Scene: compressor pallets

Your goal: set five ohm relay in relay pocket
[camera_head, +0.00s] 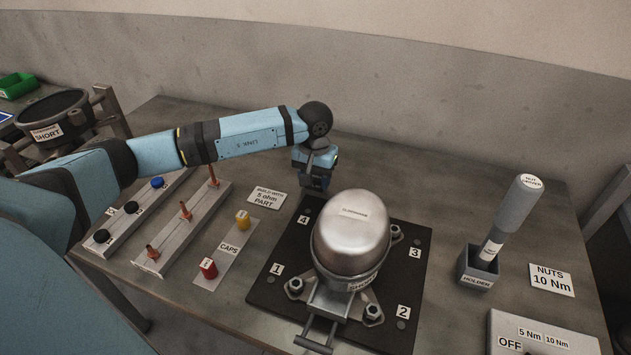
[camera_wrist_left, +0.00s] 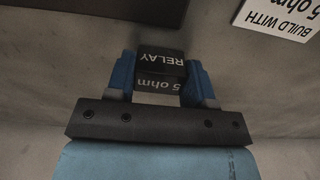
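My left gripper (camera_head: 314,182) is just behind the dome of the silver compressor (camera_head: 352,232), over the far edge of the black pallet (camera_head: 268,290). In the left wrist view its blue fingers (camera_wrist_left: 160,80) are closed on both sides of the five ohm relay (camera_wrist_left: 160,62), a small dark block marked RELAY and 5 ohm. The relay cannot be made out clearly in the head view. I cannot pick out the relay pocket in either view; the compressor's far side is hidden. My right gripper is not in view.
A sign (camera_head: 266,197) reading BUILD WITH 5 ohm PART lies left of the pallet. Racks of small parts and a caps strip (camera_head: 222,262) are at left. A nut driver (camera_head: 511,215) stands in a holder (camera_head: 477,270) at right. The table behind the pallet is clear.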

